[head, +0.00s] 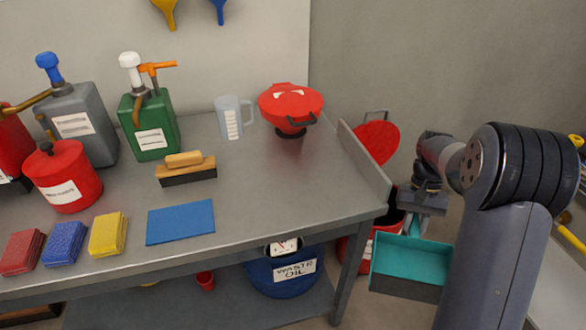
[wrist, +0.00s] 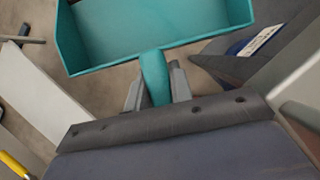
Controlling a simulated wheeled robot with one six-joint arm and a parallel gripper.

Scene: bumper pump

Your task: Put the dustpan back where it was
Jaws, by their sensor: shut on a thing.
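The teal dustpan (head: 415,250) hangs in the air off the right end of the workbench, in front of a red bin. My gripper (head: 422,212) is above it in the head view. In the wrist view my gripper (wrist: 155,92) is shut on the handle of the dustpan (wrist: 155,25), with a finger on each side. The pan stretches away from the fingers, its tray empty. A hand brush (head: 186,170) with a wooden back lies on the bench, apart from the dustpan. The handle is mostly hidden in the head view.
The steel workbench (head: 270,190) has a raised right edge. It holds a blue mat (head: 180,222), folded cloths, cans, a jug (head: 233,118) and a red funnel-like vessel (head: 290,103). The red bin (head: 388,218) has its lid up. A blue waste oil drum (head: 284,275) stands under the bench.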

